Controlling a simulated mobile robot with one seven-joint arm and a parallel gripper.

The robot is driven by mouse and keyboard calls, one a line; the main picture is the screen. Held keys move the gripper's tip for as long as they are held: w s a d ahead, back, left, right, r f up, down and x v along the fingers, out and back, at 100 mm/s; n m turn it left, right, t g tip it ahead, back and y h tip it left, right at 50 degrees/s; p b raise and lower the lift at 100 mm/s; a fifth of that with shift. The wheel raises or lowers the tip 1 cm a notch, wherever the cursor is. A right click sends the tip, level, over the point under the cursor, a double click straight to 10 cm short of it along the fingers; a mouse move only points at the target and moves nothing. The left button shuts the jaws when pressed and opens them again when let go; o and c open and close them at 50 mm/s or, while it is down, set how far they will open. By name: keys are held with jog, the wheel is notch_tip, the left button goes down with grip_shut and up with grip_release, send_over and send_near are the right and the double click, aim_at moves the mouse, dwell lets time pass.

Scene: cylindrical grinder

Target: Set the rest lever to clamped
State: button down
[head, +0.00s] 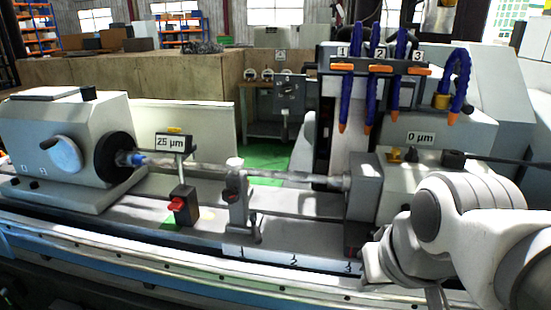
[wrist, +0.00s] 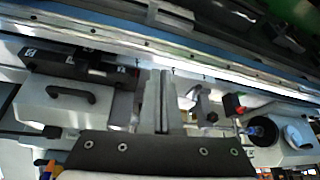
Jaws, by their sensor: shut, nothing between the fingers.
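The grey work rest (head: 238,200) stands on the machine bed around or beside the long thin workpiece (head: 200,168), near its middle. A short grey lever-like part (head: 257,232) shows at its lower right; whether this is the rest lever, and its exact setting, is too small to tell. In the wrist view the rest (wrist: 206,108) appears right of my fingers, apart from them. My gripper (wrist: 161,75) is shut and empty above the bed. In the head view my white arm is at the lower right, and my fingertips are not clear.
A red-knobbed black block (head: 182,204) with a 25 µm sign (head: 175,142) stands left of the rest. The headstock (head: 65,140) is at left. Blue coolant hoses (head: 372,75) hang above at right. A numbered strip (head: 290,258) runs along the front bed.

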aim_at(255, 228)
jog(key=w+a+f+n+g+y+b, duration=0.1)
jog(key=w+a+f+y, duration=0.15)
jog(key=w, duration=0.65)
jog(key=w+a+f+n+y+b, duration=0.1)
jog(key=w+f+y, duration=0.15)
jog(key=w, duration=0.75)
jog(key=w+a+f+n+g+y+b, duration=0.15)
jog(key=w+f, duration=0.25)
jog(key=w, duration=0.5)
jog(key=shift+m+t, duration=0.25)
jog(key=p+x, duration=0.1)
jog(key=x, duration=0.8)
jog(key=shift+a, duration=0.3)
jog(key=a, duration=0.3)
jog(key=shift+s+a+f, duration=0.15)
jog(key=shift+f, duration=0.15)
jog(key=shift+a+p, duration=0.3)
jog(key=shift+a, duration=0.25)
jog(key=shift+s+f+h, duration=0.1)
jog(key=shift+h, duration=0.15)
